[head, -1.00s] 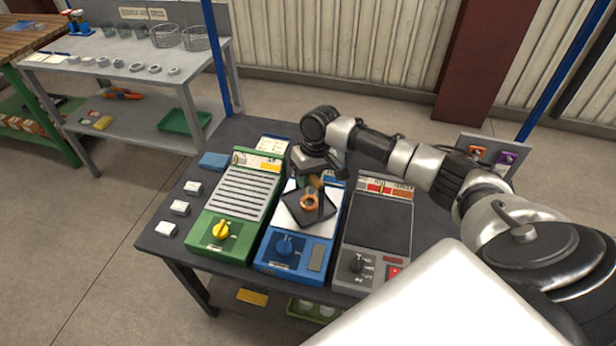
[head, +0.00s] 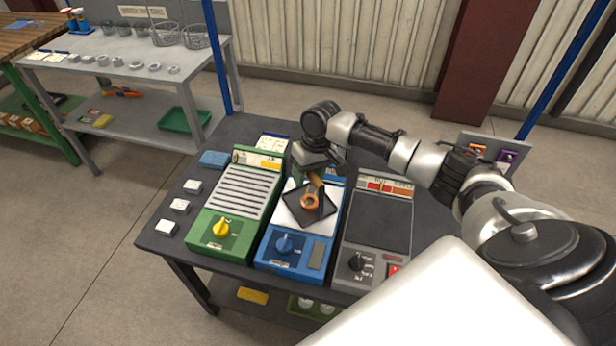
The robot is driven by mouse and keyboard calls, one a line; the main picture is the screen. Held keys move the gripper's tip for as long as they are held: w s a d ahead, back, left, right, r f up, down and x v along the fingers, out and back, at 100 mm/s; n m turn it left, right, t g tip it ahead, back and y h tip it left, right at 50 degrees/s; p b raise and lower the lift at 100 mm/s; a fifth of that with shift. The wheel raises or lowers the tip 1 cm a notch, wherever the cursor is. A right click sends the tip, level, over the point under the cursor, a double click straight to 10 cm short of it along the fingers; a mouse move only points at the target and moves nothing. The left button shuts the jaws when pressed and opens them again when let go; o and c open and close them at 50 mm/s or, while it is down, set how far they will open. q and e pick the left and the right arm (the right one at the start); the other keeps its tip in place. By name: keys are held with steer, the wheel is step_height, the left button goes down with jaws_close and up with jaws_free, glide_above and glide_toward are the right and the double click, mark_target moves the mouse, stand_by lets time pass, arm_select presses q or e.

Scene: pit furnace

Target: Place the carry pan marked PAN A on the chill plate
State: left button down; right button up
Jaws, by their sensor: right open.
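A dark square carry pan (head: 296,212) lies on the pale top plate (head: 327,226) of the blue unit (head: 290,251), turned at an angle to it. I take this plate for the chill plate, but its label is too small to read. An orange-brown ring (head: 309,201) sits in the pan, and a tan handle (head: 316,180) stands at its back. No PAN A mark is legible. My right gripper (head: 320,181) is open, just above and around the handle area; its body hides part of the pan's back. My left gripper is not in view.
The green ribbed unit (head: 239,190) stands left of the blue one, the grey unit (head: 379,220) right of it. Small white blocks (head: 180,206) and a blue pad (head: 213,159) lie at the table's left. A grey shelf (head: 120,60) with baskets stands behind.

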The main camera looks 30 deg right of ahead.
step_height(320, 180, up, 11)
steer(key=d, duration=0.2)
steer(key=shift+d, duration=0.1)
